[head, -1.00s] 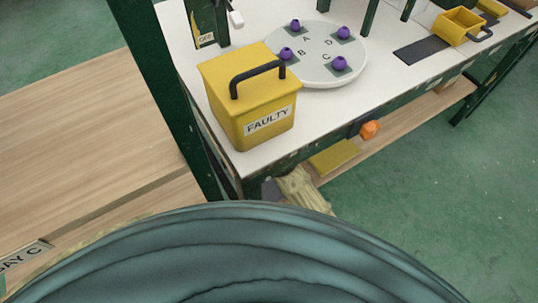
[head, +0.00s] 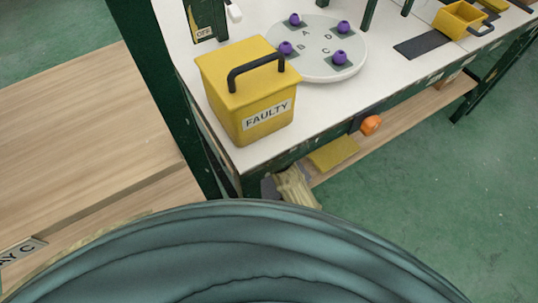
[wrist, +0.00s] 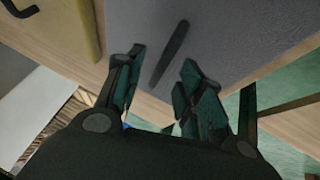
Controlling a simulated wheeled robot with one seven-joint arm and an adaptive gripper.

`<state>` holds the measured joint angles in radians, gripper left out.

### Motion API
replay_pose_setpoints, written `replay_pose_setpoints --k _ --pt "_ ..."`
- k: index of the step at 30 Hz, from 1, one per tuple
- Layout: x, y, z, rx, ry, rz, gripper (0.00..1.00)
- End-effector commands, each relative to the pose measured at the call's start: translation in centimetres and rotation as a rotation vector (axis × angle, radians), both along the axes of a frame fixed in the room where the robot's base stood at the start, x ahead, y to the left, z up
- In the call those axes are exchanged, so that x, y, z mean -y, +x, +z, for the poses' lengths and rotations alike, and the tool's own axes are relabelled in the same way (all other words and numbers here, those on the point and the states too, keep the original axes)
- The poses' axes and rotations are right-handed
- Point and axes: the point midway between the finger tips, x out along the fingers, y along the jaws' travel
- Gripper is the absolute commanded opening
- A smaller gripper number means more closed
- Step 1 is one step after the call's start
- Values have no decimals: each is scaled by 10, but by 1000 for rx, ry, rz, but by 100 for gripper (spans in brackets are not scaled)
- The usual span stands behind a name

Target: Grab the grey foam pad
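A broad speckled grey surface (wrist: 235,35), which looks like the grey foam pad, fills the upper middle of the wrist view on a wooden surface. A dark narrow bar or slot (wrist: 170,52) shows on it; I cannot tell which. My gripper (wrist: 163,62) is open, with its two dark green fingers apart on either side of the dark bar. Nothing is visibly held. I cannot tell whether the fingertips touch the grey surface.
A yellow FAULTY bin (head: 248,95) and a white turntable (head: 318,70) with purple knobs stand on the white bench. A yellow object (wrist: 60,22) borders the grey surface.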

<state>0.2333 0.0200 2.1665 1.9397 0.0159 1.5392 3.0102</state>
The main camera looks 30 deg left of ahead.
Motion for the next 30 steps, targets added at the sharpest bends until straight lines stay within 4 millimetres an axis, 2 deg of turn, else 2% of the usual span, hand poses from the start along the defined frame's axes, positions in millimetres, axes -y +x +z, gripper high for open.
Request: replay_pose_setpoints --k 1,4,12,18,30 --pt "-2 3 -8 0 0 0 38" --pt "-5 7 -16 0 0 0 38" --pt "-6 9 -18 0 1 0 36" --pt "-6 9 -18 0 1 0 0" --pt "-6 9 -17 0 0 1 0"
